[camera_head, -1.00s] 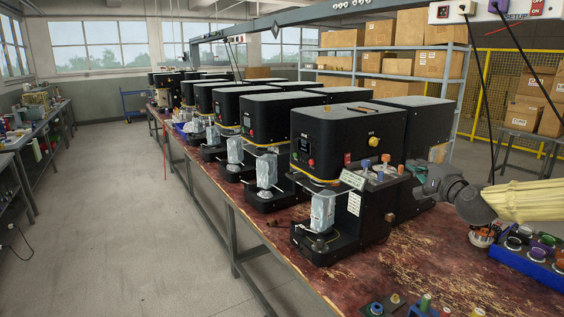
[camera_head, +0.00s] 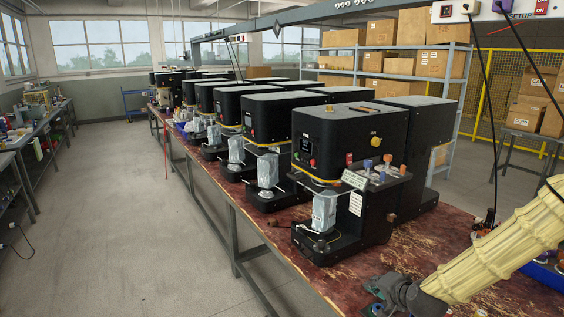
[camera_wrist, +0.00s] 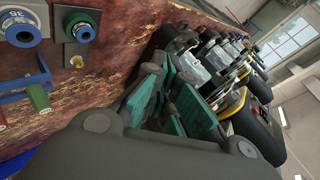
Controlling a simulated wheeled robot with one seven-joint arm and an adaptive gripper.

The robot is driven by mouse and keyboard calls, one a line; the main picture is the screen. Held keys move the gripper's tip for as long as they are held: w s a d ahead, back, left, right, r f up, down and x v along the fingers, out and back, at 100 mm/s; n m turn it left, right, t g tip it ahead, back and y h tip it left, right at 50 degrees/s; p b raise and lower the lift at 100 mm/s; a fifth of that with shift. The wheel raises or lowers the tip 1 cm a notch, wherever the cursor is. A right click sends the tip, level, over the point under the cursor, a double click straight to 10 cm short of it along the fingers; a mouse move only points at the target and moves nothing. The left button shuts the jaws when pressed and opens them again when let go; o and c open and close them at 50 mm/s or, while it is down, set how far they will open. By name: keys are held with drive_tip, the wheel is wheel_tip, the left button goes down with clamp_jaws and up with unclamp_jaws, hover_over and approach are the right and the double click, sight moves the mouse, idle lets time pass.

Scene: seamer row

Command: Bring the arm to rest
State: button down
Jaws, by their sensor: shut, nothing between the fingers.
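My gripper (camera_head: 378,296) is at the lower right of the head view, above the red worn tabletop near its front edge. My arm, in a cream ribbed sleeve, reaches in from the right. In the wrist view, the green-padded fingers (camera_wrist: 171,98) are close together with nothing between them. The gripper is apart from the nearest black seamer machine (camera_head: 345,140), which stands behind and to its left.
More black seamers line the long table (camera_head: 300,278) toward the back left. In the wrist view, a blue-ringed part (camera_wrist: 24,26) and a blue rack with green pieces (camera_wrist: 38,96) lie at the left. Power cables (camera_head: 492,150) hang at the right. The aisle floor (camera_head: 110,230) is clear.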

drive_tip(key=s+a+f+n+g+h, duration=0.1)
drive_tip(key=s+a+f+n+g, duration=0.15)
drive_tip(key=s+f, duration=0.8)
drive_tip(key=s+a+f+n+g, duration=0.2)
drive_tip(key=s+f+n+g, duration=0.15)
drive_tip(key=s+f, duration=0.7)
drive_tip(key=s+f+n+g+h, duration=0.1)
drive_tip(key=s+f, duration=0.3)
drive_tip(key=s, duration=0.7)
drive_tip(key=s+f+n+g, duration=0.2)
drive_tip(key=s+f+g, duration=0.1)
drive_tip(key=s, duration=0.8)
drive_tip(key=shift+s+d+f+n+g+h, duration=0.25)
drive_tip(key=shift+f+n+g+h, duration=0.15)
drive_tip(key=shift+f, duration=0.45)
